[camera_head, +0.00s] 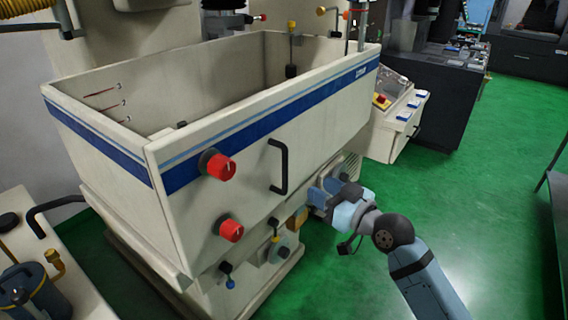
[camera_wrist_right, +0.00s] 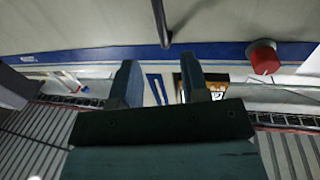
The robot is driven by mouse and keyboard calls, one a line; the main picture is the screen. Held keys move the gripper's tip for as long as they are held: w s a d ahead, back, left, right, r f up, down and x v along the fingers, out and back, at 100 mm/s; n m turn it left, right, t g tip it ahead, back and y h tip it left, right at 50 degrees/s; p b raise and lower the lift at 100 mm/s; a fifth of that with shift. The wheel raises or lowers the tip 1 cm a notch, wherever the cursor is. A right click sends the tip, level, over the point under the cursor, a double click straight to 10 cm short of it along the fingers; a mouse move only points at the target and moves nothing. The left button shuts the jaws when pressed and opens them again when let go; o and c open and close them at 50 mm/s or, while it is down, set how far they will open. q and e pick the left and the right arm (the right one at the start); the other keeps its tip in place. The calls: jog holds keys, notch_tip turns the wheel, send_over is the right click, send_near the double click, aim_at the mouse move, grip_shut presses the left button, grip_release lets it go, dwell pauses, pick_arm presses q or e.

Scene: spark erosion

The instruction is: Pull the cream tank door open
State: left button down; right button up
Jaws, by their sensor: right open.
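The cream tank door (camera_head: 312,135) is the front panel of the tank, with a blue stripe along its top; it looks closed. Its black bar handle (camera_head: 283,168) stands upright right of the two red knobs. My right gripper (camera_head: 318,193) is to the right of and below the handle, in front of the panel. In the right wrist view my right gripper (camera_wrist_right: 158,65) is open, with nothing between its fingers. There the handle (camera_wrist_right: 161,22) shows above the fingertips, in line with the gap and apart from them. The left gripper is out of view.
An upper red knob (camera_head: 217,166) and a lower red knob (camera_head: 229,230) stick out left of the handle. A control box (camera_head: 396,120) and dark cabinet (camera_head: 428,92) stand behind at right. Green floor (camera_head: 480,170) is clear right of my arm; a table edge (camera_head: 557,195) lies far right.

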aim_at(287, 168)
jog(key=p+x, duration=0.2)
jog(key=x, duration=0.9)
jog(key=shift+a+r, duration=0.1)
jog(key=shift+a, duration=0.05)
jog(key=shift+w+a, duration=0.35)
jog(key=shift+w, duration=0.2)
grip_shut()
